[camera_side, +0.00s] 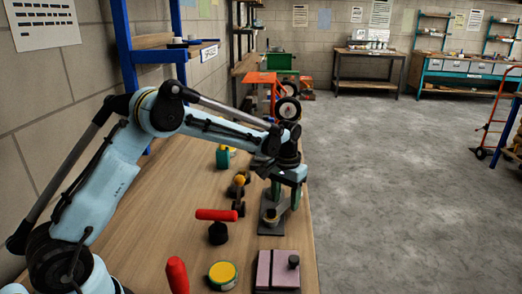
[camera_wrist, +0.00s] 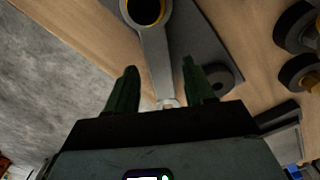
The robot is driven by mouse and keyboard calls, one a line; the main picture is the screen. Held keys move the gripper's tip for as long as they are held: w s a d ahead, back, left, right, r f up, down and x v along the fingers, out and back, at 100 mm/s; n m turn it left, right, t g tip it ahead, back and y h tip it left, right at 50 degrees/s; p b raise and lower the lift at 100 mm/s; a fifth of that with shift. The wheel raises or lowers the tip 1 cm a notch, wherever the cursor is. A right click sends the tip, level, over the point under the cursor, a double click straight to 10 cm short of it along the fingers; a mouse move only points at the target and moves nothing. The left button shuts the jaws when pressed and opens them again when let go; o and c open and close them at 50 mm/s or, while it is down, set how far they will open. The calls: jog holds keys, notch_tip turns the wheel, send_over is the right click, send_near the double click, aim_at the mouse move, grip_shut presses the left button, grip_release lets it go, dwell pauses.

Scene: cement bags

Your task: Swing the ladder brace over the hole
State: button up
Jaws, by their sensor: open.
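My gripper (camera_side: 285,204) hangs low over a dark base plate (camera_side: 271,232) near the bench's right edge. In the wrist view its green fingers (camera_wrist: 160,67) are apart. A grey bar (camera_wrist: 155,55), seemingly the ladder brace, runs between them, with visible gaps on both sides. The bar's far end is a ring (camera_wrist: 128,8) around a dark centre with a yellow rim. The plate (camera_wrist: 195,40) lies beneath, with a round dark disc (camera_wrist: 214,71) beside the right finger. I cannot tell which opening is the task's hole. In the side view the fingers partly hide the bar.
Nearer on the bench stand a red-handled piece (camera_side: 217,215), a yellow-topped round (camera_side: 222,273), a red grip (camera_side: 177,275) and a pink block (camera_side: 278,268). A yellow-knobbed piece (camera_side: 239,182) and a green-yellow item (camera_side: 223,156) stand left of my gripper. Floor lies beyond the right edge.

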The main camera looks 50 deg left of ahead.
grip_shut()
dwell(0.3)
jog(key=shift+a, duration=0.1)
jog(key=n, duration=0.1)
jog(key=a+n, duration=0.1)
jog(key=n, duration=0.1)
jog(key=shift+s+a, duration=0.3)
jog(key=shift+s, duration=0.05)
jog(key=shift+s+a+n, duration=0.3)
jog(key=shift+a+n, duration=0.1)
jog(key=shift+n, duration=0.5)
jog(key=shift+s+a+n, duration=0.25)
jog(key=shift+a+n, duration=0.1)
jog(key=shift+n, duration=0.55)
jog(key=shift+a, duration=0.1)
grip_release()
notch_tip(320, 180, up, 12)
